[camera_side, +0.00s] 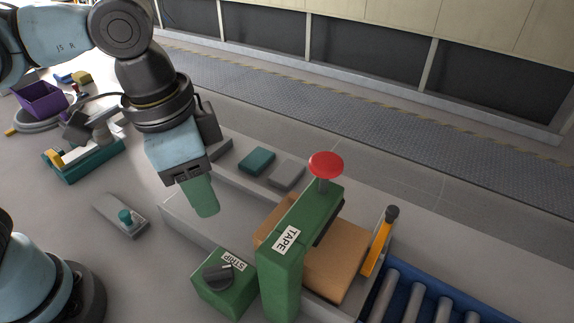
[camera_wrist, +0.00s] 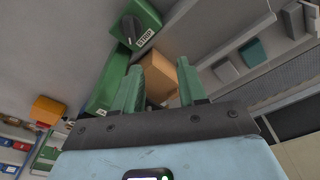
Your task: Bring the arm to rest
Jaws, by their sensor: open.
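My gripper (camera_side: 201,197) hangs from the wrist in the side view, pointing down, left of the green TAPE machine (camera_side: 285,250). Its green fingers stand apart with nothing between them in the wrist view (camera_wrist: 160,90). It looks clear of the bench surface, though the exact height is hard to tell. A cardboard box (camera_side: 337,262) sits under the TAPE machine's arm, apart from my gripper. It also shows beyond the fingers in the wrist view (camera_wrist: 184,43).
A red button (camera_side: 326,165) tops the TAPE machine. A green STRIP box (camera_side: 226,285) with a dark knob stands beside it.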

